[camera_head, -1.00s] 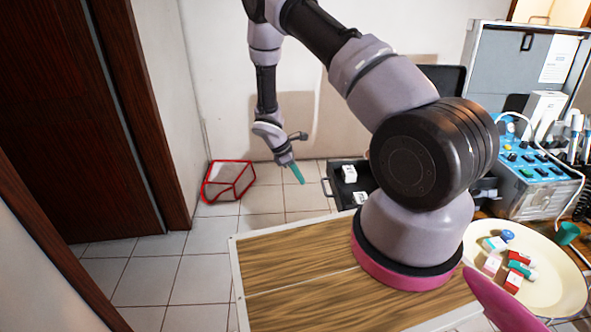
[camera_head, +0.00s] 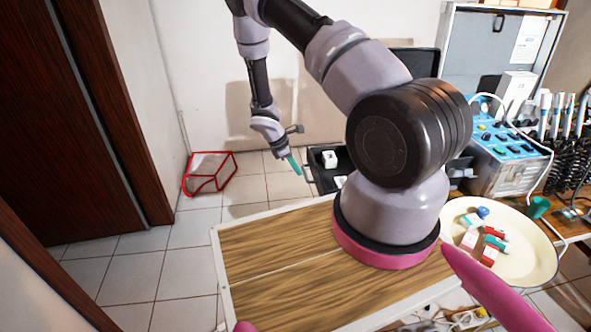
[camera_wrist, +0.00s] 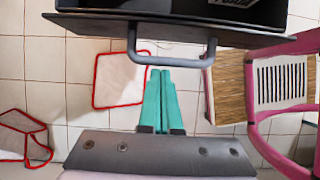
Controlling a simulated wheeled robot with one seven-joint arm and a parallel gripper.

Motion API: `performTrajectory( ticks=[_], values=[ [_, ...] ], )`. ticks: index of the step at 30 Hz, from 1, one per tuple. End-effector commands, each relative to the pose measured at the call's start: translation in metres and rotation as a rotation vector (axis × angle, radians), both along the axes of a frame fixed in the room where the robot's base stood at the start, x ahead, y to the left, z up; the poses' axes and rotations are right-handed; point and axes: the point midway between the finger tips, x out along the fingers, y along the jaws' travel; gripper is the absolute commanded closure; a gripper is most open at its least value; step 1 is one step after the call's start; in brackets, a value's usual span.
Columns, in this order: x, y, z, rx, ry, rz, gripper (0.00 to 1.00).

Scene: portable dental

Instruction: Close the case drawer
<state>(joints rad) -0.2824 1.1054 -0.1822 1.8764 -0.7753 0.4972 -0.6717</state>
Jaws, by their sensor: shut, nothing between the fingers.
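The case drawer (camera_head: 318,181) is a black tray that stands pulled out, with white boxes inside. Its front and grey bar handle (camera_head: 307,177) face left. In the wrist view the drawer's dark front panel (camera_wrist: 90,24) spans the top, with the U-shaped handle (camera_wrist: 165,60) below it. My gripper (camera_head: 296,167) is just left of the handle. Its teal fingers (camera_wrist: 160,75) are shut together and empty, with tips close to the handle bar. I cannot tell whether they touch it. The drawer's right end is hidden behind my arm.
A red-framed basket (camera_head: 210,173) stands on the tiled floor at left. A wooden tabletop (camera_head: 275,265) is in front. A cream plate (camera_head: 530,262) with small boxes, a blue control unit (camera_head: 508,165) and the grey case lid (camera_head: 487,50) are at right.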

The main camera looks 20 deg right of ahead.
Motion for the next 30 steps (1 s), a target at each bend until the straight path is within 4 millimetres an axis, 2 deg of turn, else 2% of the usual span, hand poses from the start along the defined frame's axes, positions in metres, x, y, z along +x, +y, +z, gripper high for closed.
performTrajectory(
  ticks=[5, 11, 21, 30],
  values=[
    [-0.004, -0.018, 0.000, -0.001, 0.000, -0.002, 1.00],
    [-0.013, -0.059, 0.000, -0.002, 0.001, -0.006, 1.00],
    [-0.029, -0.140, 0.000, -0.002, 0.000, -0.005, 1.00],
    [-0.038, -0.185, 0.000, -0.001, 0.001, -0.004, 1.00]
  ],
)
